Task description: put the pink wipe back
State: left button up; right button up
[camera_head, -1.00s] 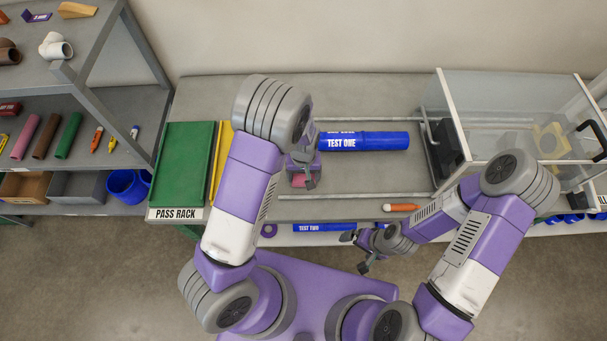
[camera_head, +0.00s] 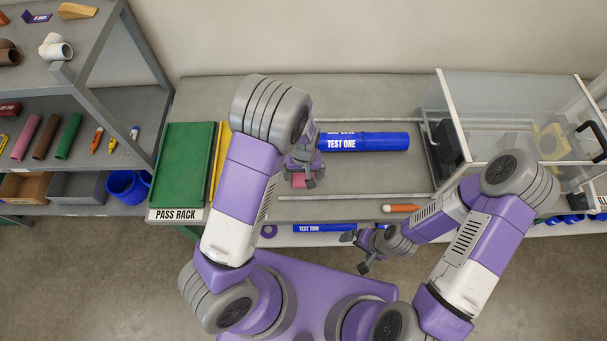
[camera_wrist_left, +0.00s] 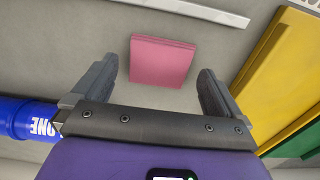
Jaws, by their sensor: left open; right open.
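The pink wipe (camera_wrist_left: 162,61) is a flat square pad lying on the grey bench top. In the left wrist view it sits ahead of and between the fingers of my left gripper (camera_wrist_left: 158,85), which are open and empty. In the head view the wipe (camera_head: 299,180) is partly hidden under my left gripper (camera_head: 303,176). My right gripper (camera_head: 356,252) is open and empty, low in front of the bench's front edge.
A blue pipe marked TEST ONE (camera_head: 365,142) lies right of my left gripper. The green pass rack (camera_head: 183,165) and a yellow tray (camera_head: 219,160) are to the left. An orange marker (camera_head: 402,208) lies near the front edge. A clear-walled box (camera_head: 520,110) stands right.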

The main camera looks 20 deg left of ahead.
pick_arm(q)
notch_tip(320, 180, up, 11)
jog(key=p, duration=0.1)
pick_arm(e)
jog(key=shift+r, duration=0.7)
pick_arm(q)
jog(key=shift+s+f, duration=0.1)
jog(key=shift+f, duration=0.05)
